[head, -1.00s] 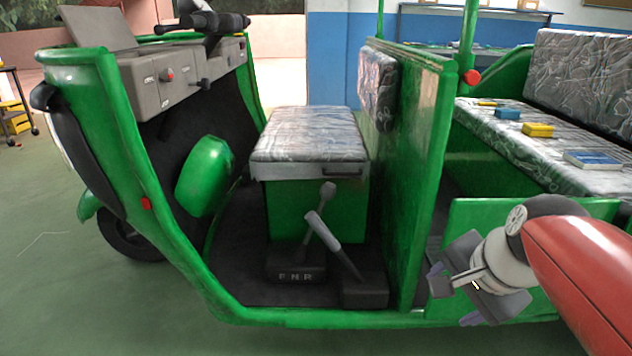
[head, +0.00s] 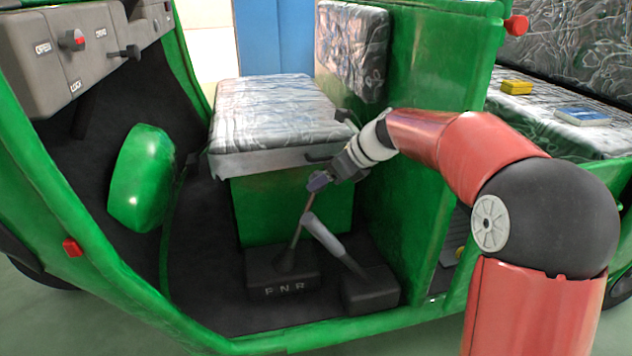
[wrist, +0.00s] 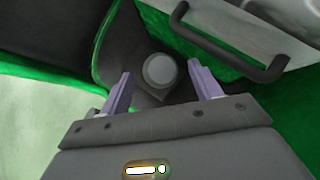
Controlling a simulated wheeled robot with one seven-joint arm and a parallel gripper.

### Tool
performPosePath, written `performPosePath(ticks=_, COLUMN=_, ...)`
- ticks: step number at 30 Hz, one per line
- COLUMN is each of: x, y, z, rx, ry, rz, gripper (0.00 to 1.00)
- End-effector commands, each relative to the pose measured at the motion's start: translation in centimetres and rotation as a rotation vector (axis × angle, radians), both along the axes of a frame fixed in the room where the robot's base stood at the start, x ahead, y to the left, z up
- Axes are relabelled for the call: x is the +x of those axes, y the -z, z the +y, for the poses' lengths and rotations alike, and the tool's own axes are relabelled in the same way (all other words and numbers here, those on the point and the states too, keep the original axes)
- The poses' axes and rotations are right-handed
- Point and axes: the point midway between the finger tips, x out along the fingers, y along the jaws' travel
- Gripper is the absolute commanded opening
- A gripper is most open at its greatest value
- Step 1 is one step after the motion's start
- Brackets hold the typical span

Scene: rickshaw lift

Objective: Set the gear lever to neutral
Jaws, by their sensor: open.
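The gear lever (head: 296,236) rises from a dark base (head: 265,276) lettered F, N, R on the floor in front of the seat. Its thin shaft leans to the right, toward the R side. In the wrist view, the round grey knob (wrist: 160,70) lies between the open fingers of my gripper (wrist: 159,72). I cannot tell whether either finger touches it.
A second lever with a grey grip (head: 325,238) stands close to the right on its own dark base (head: 370,290). The driver's seat (head: 265,110) with a dark handle (wrist: 228,45) is close above. A green partition (head: 425,65) stands to the right. The floor (head: 205,270) left of the levers is clear.

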Motion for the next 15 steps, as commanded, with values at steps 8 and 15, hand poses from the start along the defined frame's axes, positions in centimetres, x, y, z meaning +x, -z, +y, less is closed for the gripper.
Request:
performPosePath(ticks=8, x=0.9, y=2.1, z=1.8, rx=-0.001, ry=-0.001, rz=0.0, gripper=0.63)
performPosePath(ticks=15, x=1.0, y=2.1, z=1.9, rx=-0.002, ry=-0.001, rz=-0.001, gripper=0.63)
